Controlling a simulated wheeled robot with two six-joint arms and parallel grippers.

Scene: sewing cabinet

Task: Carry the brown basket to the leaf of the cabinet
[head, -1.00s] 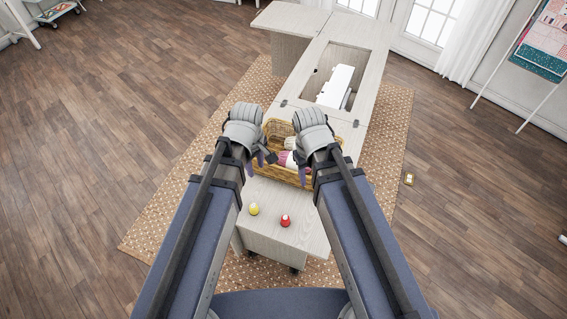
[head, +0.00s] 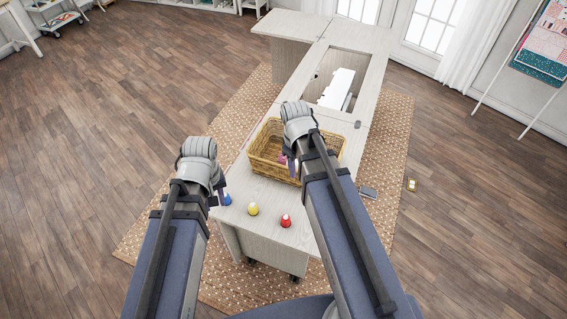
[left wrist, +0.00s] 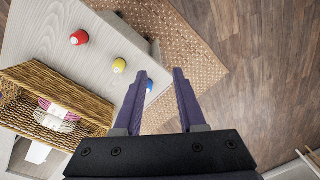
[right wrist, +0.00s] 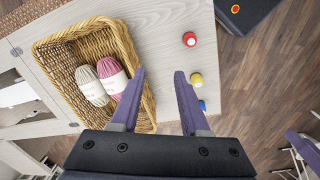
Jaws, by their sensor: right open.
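The brown wicker basket (head: 262,152) stands on the pale wooden cabinet top (head: 236,222). In the right wrist view the basket (right wrist: 62,95) holds a cream yarn ball (right wrist: 90,86) and a pink yarn ball (right wrist: 112,76). My right gripper (right wrist: 159,72) is open and empty, its left finger overlapping the basket's side in that view; I cannot tell if it touches. In the head view my right arm covers part of the basket. My left gripper (left wrist: 159,72) is open and empty, left of the basket by the cabinet's edge. A pale leaf (head: 290,24) extends at the cabinet's far left.
Red (head: 286,220), yellow (head: 253,209) and blue (head: 227,199) spools stand on the cabinet's near end, beside the basket. A white sewing machine (head: 338,90) sits in the opening beyond it. A woven rug (head: 392,140) lies under the cabinet, with open floor around.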

